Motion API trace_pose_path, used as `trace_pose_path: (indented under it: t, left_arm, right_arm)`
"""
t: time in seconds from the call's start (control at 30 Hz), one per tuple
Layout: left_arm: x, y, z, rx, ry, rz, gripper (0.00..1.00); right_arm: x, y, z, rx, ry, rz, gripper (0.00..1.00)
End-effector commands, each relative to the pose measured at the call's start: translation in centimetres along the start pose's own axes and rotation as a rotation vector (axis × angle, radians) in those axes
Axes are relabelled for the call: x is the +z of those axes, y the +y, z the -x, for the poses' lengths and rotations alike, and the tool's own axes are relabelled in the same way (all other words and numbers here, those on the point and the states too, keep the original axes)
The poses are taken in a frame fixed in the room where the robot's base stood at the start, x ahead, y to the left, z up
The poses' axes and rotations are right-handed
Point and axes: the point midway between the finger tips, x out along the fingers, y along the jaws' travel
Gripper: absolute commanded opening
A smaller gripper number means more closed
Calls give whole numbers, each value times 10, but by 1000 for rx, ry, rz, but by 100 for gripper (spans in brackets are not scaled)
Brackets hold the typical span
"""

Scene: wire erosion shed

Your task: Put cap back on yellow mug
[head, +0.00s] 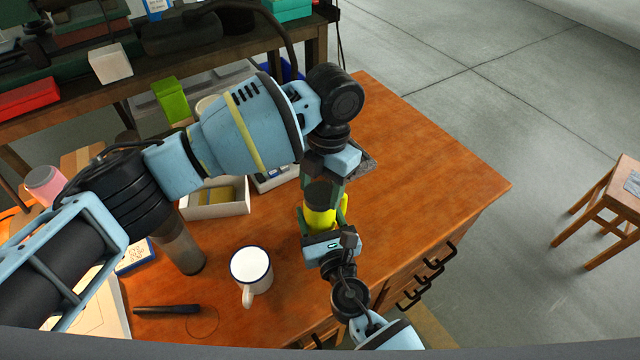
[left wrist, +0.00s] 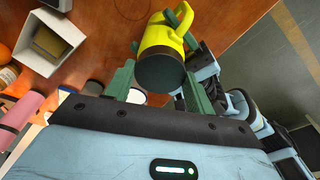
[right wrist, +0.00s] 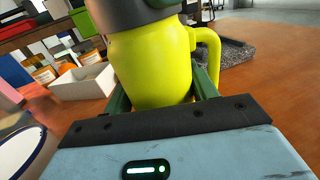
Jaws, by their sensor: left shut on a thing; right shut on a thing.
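The yellow mug (head: 322,217) is upright between the fingers of my right gripper (head: 324,222), which is shut on its body. Its handle shows at the right in the right wrist view (right wrist: 210,52). The dark grey cap (head: 320,191) is at the mug's mouth; it also shows in the right wrist view (right wrist: 135,14). My left gripper (left wrist: 158,82) is shut on the cap, one green finger on each side. No gap shows between cap and mug, but I cannot tell whether it is fully seated. The mug's bottom is hidden.
A white mug with a blue rim (head: 250,268) stands on the wooden table (head: 430,170), left of my right gripper. A white box (head: 218,206) and a dark grey tray (right wrist: 236,50) are nearby. A black pen-like thing (head: 166,310) lies front left. The table's right side is clear.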

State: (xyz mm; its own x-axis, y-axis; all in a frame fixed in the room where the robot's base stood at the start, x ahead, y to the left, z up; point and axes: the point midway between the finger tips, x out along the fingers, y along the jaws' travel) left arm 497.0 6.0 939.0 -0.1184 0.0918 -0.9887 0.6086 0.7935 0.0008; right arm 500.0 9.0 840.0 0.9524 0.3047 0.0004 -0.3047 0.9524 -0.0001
Motion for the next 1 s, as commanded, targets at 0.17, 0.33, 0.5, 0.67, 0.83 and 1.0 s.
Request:
trace_pose_path:
  t: [0.17, 0.33, 0.5, 0.67, 0.83, 1.0]
  left_arm:
    - [0, -1, 1, 29, -2, -193, 32]
    - [0, -1, 1, 37, -1, -247, 32]
    - [0, -1, 1, 36, -1, -246, 32]
    - [0, -1, 1, 36, -1, -245, 67]
    - [0, -1, 1, 36, 0, -243, 76]
    - [0, -1, 1, 36, 0, -243, 76]
  right_arm:
    - [-1, 0, 0, 0, 2, 0, 0]
    - [-1, 0, 0, -1, 2, 0, 0]
    - [-1, 0, 0, -1, 2, 0, 0]
    - [-1, 0, 0, -1, 2, 0, 0]
    - [-1, 0, 0, -1, 2, 0, 0]
    - [-1, 0, 0, -1, 2, 0, 0]
